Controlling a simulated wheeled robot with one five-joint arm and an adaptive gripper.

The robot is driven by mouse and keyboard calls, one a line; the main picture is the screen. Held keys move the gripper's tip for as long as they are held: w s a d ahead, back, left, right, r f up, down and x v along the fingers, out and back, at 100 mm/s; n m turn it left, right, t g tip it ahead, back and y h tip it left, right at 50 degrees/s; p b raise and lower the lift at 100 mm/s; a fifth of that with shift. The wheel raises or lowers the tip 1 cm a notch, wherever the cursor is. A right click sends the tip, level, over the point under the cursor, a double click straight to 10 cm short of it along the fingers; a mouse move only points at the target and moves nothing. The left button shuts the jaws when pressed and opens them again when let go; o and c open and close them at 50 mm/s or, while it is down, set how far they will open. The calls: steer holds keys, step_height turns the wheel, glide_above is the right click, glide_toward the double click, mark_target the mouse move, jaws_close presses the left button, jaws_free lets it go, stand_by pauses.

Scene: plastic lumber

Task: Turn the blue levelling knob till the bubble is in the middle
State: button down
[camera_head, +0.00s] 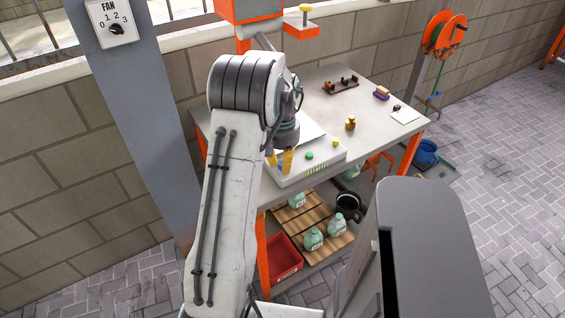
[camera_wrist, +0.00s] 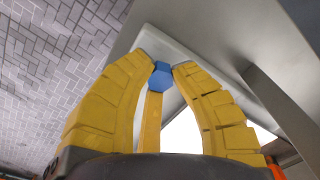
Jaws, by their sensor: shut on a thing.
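The blue levelling knob (camera_wrist: 160,77) shows in the wrist view as a small faceted piece between the tips of my gripper (camera_wrist: 165,66). The yellow fingers are closed in around it. In the head view my gripper (camera_head: 280,167) points down at the front left corner of a pale, flat device (camera_head: 321,163) on the workbench, and the knob is hard to make out there.
The grey workbench (camera_head: 375,130) holds a small brass weight (camera_head: 350,123), a dark rack (camera_head: 340,84) and a brush (camera_head: 381,93). Below are greenish jugs (camera_head: 313,238) on slatted wood and a red tray (camera_head: 283,257). A grey post (camera_head: 140,110) stands left.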

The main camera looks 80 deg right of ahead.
steer(key=c, duration=1)
jaws_free()
steer(key=shift+c, duration=0.2)
step_height(320, 180, up, 12)
stand_by(0.5)
steer(key=shift+d, duration=0.15)
